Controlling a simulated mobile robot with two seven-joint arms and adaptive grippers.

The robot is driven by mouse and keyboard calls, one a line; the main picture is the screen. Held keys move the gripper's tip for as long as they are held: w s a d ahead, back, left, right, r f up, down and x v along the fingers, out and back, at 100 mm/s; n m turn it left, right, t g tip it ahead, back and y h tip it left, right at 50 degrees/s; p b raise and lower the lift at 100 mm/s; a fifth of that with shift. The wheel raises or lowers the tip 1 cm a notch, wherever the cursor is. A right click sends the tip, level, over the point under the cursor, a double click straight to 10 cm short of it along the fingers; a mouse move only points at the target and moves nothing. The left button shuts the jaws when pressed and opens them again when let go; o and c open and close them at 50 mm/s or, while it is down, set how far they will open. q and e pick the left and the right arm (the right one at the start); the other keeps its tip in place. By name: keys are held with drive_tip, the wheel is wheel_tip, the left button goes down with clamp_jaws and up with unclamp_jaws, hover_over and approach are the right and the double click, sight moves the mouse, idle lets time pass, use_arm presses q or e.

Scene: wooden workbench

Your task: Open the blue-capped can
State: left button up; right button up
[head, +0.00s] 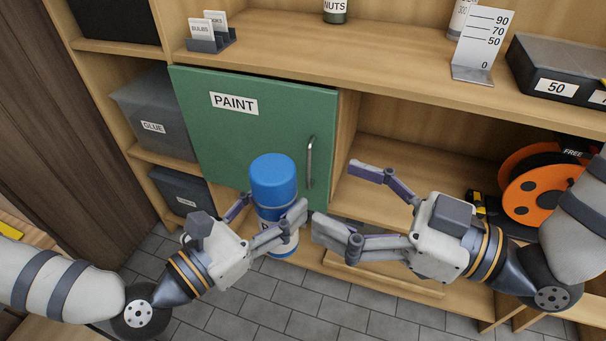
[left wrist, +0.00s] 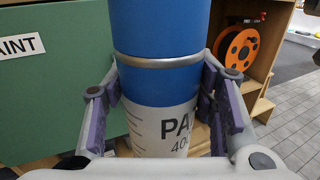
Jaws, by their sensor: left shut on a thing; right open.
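The blue-capped can (head: 273,209) is upright, with its blue cap (head: 273,177) on top and a white label with dark letters on its body. My left gripper (head: 271,215) is shut on the can's body, below the cap. The left wrist view shows the can (left wrist: 161,117) between both fingers, with a metal ring under the blue cap (left wrist: 158,28). My right gripper (head: 335,200) is open and empty to the right of the can, its fingers apart and pointing left.
A green cabinet door (head: 262,120) marked PAINT, with a metal handle (head: 309,160), stands behind the can. An orange reel (head: 531,197) sits at the right on the lower shelf. The upper shelf (head: 350,55) holds a white scale card (head: 482,45) and a dark box (head: 557,70).

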sight(267, 167)
drive_tip(key=x, duration=1.1)
drive_tip(key=shift+w+a, duration=0.15)
drive_tip(key=shift+a, duration=0.1)
drive_tip(key=c, duration=1.4)
drive_tip(key=shift+r, duration=0.15)
drive_tip(key=shift+r, duration=0.95)
